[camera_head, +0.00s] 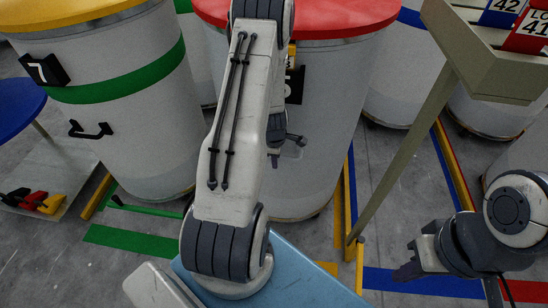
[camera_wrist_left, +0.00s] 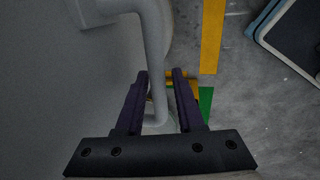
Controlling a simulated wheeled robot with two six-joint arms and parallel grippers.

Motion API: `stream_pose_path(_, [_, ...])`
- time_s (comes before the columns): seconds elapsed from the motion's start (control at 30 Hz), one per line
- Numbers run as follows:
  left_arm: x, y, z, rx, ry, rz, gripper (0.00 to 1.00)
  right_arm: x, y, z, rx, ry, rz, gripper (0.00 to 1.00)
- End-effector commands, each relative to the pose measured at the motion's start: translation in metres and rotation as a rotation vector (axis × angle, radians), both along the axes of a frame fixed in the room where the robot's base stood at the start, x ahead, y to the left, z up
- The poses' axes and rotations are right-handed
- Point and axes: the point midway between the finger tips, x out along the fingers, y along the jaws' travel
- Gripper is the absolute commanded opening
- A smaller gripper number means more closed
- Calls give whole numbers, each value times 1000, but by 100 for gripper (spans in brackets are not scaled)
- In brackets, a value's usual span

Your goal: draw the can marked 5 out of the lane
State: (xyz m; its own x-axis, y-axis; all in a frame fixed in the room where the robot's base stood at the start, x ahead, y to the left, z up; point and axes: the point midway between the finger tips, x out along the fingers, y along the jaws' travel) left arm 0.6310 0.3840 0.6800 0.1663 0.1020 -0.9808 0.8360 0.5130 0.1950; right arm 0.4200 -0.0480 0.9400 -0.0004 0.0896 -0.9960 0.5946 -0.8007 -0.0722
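The red-lidded can (camera_head: 335,130) stands upright in the middle of the head view. Its black number plate (camera_head: 297,86) is mostly covered by my left arm, so I cannot read the digit. My left gripper (camera_head: 276,155) is at the front of this can, by its handle. In the left wrist view, a grey handle bar (camera_wrist_left: 154,50) runs between the two dark fingers of that gripper (camera_wrist_left: 162,74). Gaps show beside the bar, so the fingers are open around it. My right gripper (camera_head: 406,271) is over the floor at right, away from the cans; its finger opening is unclear.
A yellow-lidded can marked 7 (camera_head: 120,110) stands to the left, with a green bar (camera_head: 145,208) low before it. A beige stand (camera_head: 415,130) leans across the right side. Coloured floor stripes and yellow rails edge the lanes. A blue surface (camera_head: 290,280) is close in front.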

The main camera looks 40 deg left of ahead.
Motion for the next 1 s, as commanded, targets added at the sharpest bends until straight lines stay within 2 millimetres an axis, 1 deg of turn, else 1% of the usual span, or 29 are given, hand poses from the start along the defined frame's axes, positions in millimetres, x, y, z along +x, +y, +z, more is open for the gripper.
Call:
stream_pose_path(0.27, [0, 0, -1, 0, 0, 0, 37, 0, 0, 0, 0, 0, 0, 0])
stream_pose_path(0.3, [0, 0, -1, 0, 0, 0, 29, 0, 0, 0, 0, 0, 0, 0])
stream_pose_path(0.37, [0, 0, -1, 0, 0, 0, 6, 0, 0, 0, 0, 0, 0, 0])
stream_pose_path(0.4, [0, 0, -1, 0, 0, 0, 0, 0, 0, 0, 0, 0, 0, 0])
stream_pose_path(1.0, [-2, -1, -2, -4, 5, 0, 0, 0, 0, 0, 0, 0, 0, 0])
